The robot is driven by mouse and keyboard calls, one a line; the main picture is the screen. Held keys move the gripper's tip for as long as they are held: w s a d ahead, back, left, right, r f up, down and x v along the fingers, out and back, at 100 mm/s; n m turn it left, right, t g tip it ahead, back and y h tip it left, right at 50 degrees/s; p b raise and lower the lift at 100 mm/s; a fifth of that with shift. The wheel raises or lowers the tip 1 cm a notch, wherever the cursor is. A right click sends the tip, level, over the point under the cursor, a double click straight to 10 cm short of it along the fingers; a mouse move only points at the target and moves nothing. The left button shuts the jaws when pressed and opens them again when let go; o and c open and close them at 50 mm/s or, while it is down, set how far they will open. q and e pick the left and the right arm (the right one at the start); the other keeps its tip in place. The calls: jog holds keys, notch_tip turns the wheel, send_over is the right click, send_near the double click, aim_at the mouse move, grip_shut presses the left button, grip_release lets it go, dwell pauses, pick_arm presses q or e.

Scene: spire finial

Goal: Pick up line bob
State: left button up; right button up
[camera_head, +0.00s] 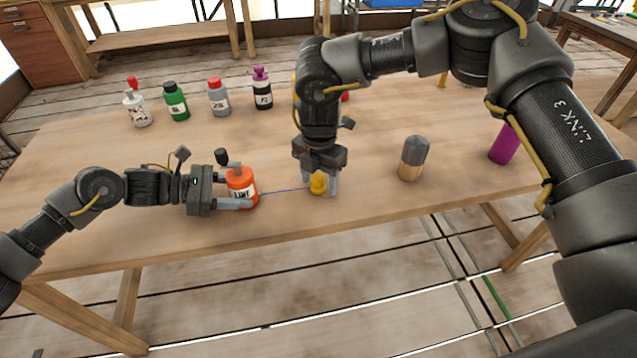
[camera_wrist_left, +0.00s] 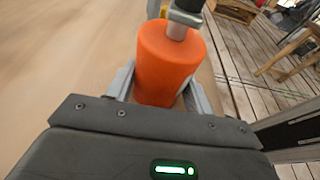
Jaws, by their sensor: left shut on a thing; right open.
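The line bob appears to be the small yellow piece (camera_head: 318,184) on the table, at the end of a thin blue line. My right gripper (camera_head: 318,182) points down over it with its open fingers on either side. I cannot tell whether they touch it. The orange bottle also fills the middle of the left wrist view (camera_wrist_left: 168,65), between the fingers. The blue line (camera_head: 285,190) runs from the orange bottle to the yellow piece.
White (camera_head: 137,108), green (camera_head: 176,101), grey (camera_head: 218,97) and dark purple-capped (camera_head: 262,92) bottles stand at the back left. A grey-topped wooden cylinder (camera_head: 412,160) and a purple cylinder (camera_head: 504,145) stand to the right. The table's (camera_head: 160,225) front edge is close.

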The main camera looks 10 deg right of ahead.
aim_at(319, 176)
jog(key=c, duration=1.1)
jog(key=shift+o, duration=0.2)
notch_tip(319, 176, up, 10)
jog(key=shift+r, duration=0.1)
jog(key=shift+f, duration=0.25)
jog(key=shift+f, duration=4.3)
